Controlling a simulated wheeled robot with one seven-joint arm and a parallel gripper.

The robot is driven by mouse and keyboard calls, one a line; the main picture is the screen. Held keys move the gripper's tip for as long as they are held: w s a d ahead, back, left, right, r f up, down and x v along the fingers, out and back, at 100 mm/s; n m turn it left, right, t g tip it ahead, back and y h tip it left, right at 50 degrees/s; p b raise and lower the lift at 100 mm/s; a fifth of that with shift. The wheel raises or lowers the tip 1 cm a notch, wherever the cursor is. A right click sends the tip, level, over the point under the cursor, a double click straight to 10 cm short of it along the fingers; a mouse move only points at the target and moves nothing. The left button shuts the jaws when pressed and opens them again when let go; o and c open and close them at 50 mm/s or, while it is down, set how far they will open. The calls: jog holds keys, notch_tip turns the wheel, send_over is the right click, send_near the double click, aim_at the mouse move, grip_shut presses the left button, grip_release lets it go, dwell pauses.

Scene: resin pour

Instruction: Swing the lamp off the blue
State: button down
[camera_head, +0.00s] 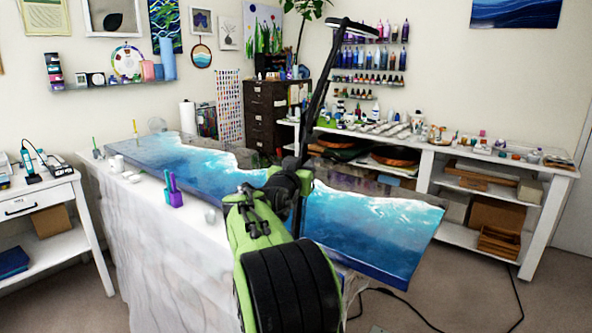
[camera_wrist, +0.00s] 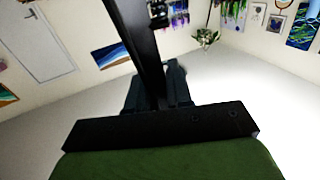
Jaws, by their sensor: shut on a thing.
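The black lamp has a long post (camera_head: 317,95) that rises from my gripper and a bar-shaped head (camera_head: 355,28) at the top. The head reaches right in the picture, in front of the wall shelves; I cannot tell what lies straight under it. My gripper (camera_head: 298,172) is shut on the lamp's post. In the wrist view the dark post (camera_wrist: 138,45) runs up from between the fingers of my gripper (camera_wrist: 158,90). The blue resin panel (camera_head: 380,240) with white wave lines lies on the covered table. My arm hides its middle and the lamp's foot.
Purple and green bottles (camera_head: 173,190) and small cups stand along the table's near edge (camera_head: 140,205). A white shelf unit (camera_head: 470,165) with bottles and boards is behind on the right. A small white side table (camera_head: 45,205) stands left. A cable (camera_head: 400,305) lies on the floor.

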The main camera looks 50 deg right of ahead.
jog(key=shift+s+d+f+m+g+h, duration=0.1)
jog(key=shift+s+d+m+g+h, duration=0.15)
jog(key=shift+g, duration=0.25)
jog(key=shift+s+m+g+h, duration=0.15)
jog(key=shift+s+m+g, duration=0.2)
jog(key=shift+g, duration=0.15)
jog(key=shift+s+g, duration=0.1)
jog(key=shift+g, duration=0.2)
jog(key=c, duration=1.5)
grip_release()
jog(key=o, duration=0.4)
jog(key=shift+s+d, duration=0.1)
jog(key=shift+s, duration=0.05)
jog(key=shift+a, duration=0.2)
jog(key=b+v, duration=0.1)
jog(key=v, duration=1.4)
jog(key=shift+a, duration=0.2)
